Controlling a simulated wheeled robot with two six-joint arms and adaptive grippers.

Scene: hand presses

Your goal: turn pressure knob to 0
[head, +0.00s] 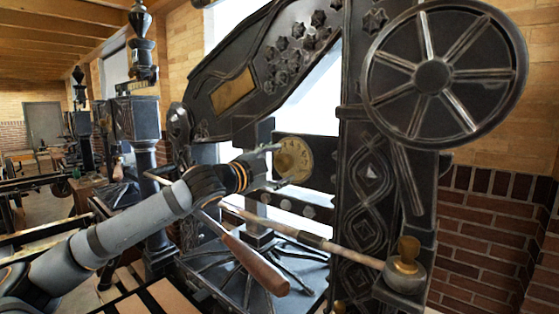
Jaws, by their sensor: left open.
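The pressure knob looks to be the round brass dial (298,158) with marks around its rim, set on a dark plate of the hand press (361,205). My left gripper (278,164) comes in from the left at the height of the dial. Its fingers are open, one by the dial's upper left edge and one by its lower left edge. I cannot tell whether they touch it. The marks are too small to read. My right gripper is not in view.
A large spoked wheel (432,76) stands at the upper right. A wooden-handled lever (254,265) and a long rod (310,240) cross below my left arm. A brass-topped fitting (406,266) sits at the lower right. More presses stand at the left.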

